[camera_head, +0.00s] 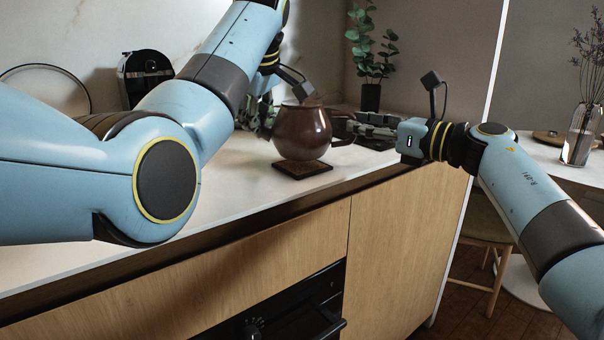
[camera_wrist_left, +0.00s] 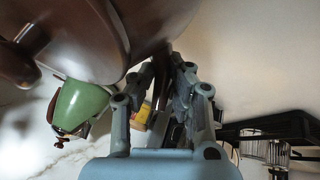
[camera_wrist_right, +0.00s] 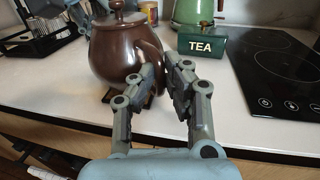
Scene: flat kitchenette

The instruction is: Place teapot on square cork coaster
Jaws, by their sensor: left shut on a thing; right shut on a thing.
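The brown teapot (camera_head: 302,128) is upright over the dark square cork coaster (camera_head: 303,174) near the counter's front edge. I cannot tell whether its base touches the coaster. My left gripper (camera_head: 268,122) is at the teapot's left side, partly hidden. In the left wrist view, my left gripper (camera_wrist_left: 161,70) is shut on a brown part of the teapot (camera_wrist_left: 90,35), with the kettle upside down there. My right gripper (camera_wrist_right: 165,62) is shut on a part of the teapot (camera_wrist_right: 112,50) at its right side. The coaster (camera_wrist_right: 107,97) shows partly under the teapot.
A green TEA box (camera_wrist_right: 199,43), a green kettle (camera_wrist_right: 195,10) and a black hob (camera_wrist_right: 275,70) are on the counter. A plant in a black pot (camera_head: 370,97) stands behind. A black appliance (camera_head: 143,75) stands at the back left. The counter (camera_head: 225,190) is clear in front.

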